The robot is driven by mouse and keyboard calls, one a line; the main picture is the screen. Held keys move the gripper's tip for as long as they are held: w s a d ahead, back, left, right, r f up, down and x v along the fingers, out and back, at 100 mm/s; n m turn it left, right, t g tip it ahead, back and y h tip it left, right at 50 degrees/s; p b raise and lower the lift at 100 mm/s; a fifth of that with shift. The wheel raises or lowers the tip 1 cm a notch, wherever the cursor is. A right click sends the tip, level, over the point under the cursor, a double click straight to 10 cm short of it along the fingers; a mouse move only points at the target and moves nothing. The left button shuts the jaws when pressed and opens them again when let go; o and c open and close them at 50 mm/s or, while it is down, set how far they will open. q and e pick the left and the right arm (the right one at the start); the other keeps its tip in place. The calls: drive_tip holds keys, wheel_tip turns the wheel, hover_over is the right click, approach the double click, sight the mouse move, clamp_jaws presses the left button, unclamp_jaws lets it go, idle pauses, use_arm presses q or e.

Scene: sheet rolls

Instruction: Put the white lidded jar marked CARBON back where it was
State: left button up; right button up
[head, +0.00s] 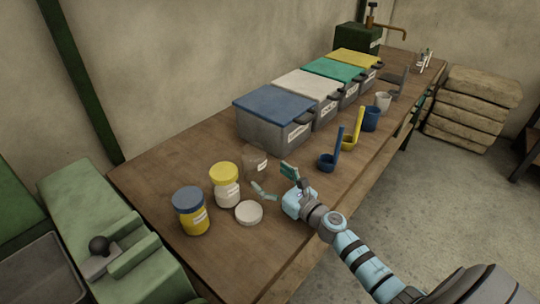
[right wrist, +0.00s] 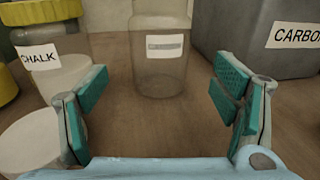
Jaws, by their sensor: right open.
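A clear glass jar (head: 254,161) stands on the bench in front of the blue-lidded grey box. Its small label is unreadable, and I cannot make out a lid on it. A round white lid (head: 248,212) lies on the bench nearer the front; it also shows at the lower left of the right wrist view (right wrist: 30,143). My right gripper (head: 277,180) is open and empty beside the clear jar. In the right wrist view the jar (right wrist: 160,62) stands ahead, between the spread fingers (right wrist: 160,105) in the picture, not gripped. My left gripper is not in view.
The blue-lidded grey box (head: 272,119) has a label reading CARBO, cut off in the right wrist view (right wrist: 290,37). A yellow-lidded jar marked CHALK (head: 226,186) and a blue-lidded yellow jar (head: 193,212) stand left. A blue scoop (head: 329,160) stands right of the gripper.

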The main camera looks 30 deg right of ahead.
sight(253, 156)
use_arm(q)
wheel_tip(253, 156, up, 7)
drive_tip(key=p, duration=0.5)
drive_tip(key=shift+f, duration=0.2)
use_arm(e)
wheel_tip(253, 156, up, 8)
drive_tip(key=shift+w, duration=0.2)
